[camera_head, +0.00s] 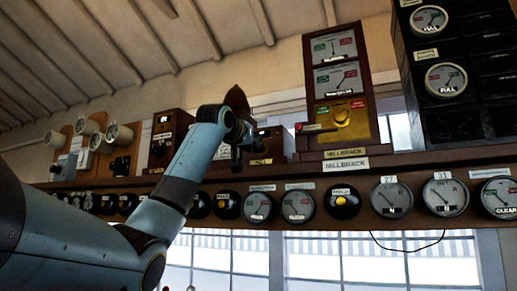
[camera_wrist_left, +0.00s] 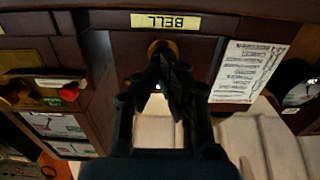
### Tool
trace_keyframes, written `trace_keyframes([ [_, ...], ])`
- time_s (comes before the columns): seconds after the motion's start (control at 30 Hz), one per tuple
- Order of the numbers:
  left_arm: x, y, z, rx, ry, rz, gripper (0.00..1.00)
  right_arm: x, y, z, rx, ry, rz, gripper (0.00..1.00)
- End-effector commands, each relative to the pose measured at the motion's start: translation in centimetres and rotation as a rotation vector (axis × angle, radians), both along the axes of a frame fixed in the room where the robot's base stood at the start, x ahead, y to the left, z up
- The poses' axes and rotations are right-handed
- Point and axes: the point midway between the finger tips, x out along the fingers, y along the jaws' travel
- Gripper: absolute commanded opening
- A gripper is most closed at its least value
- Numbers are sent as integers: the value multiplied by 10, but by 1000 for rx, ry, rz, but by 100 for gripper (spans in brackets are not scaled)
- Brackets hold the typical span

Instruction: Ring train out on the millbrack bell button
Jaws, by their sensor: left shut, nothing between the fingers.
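The millbrack instrument (camera_head: 309,82) is a tall wooden case with two dials and a brass front, above white MILLBRACK labels (camera_head: 346,165). Left of it stands a low wooden box (camera_head: 278,145) with a BELL label (camera_head: 261,161). The wrist view shows this label (camera_wrist_left: 166,22) upside down beside a round brass bell button (camera_wrist_left: 162,45). My left gripper (camera_head: 236,158) is shut and empty in front of the box. In the wrist view its fingertips (camera_wrist_left: 163,60) overlap the button and partly hide it; I cannot tell whether they touch. My right gripper is in neither view.
A red-ended handle (camera_wrist_left: 69,93) sticks out from the instrument beside the gripper. A paper card (camera_wrist_left: 246,71) is on the other side. A shelf edge (camera_head: 420,158) and a row of round dials (camera_head: 390,197) run below. Black cabinets (camera_head: 470,80) stand at right.

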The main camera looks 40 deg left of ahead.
Motion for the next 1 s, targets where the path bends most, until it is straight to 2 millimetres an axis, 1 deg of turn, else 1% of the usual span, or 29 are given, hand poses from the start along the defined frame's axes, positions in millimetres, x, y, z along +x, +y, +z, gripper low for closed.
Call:
trace_keyframes([
  [0.57,0,0,0,0,0,0,0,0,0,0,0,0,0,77],
  [1.0,14,4,1,-2,2,-1,0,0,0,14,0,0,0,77],
])
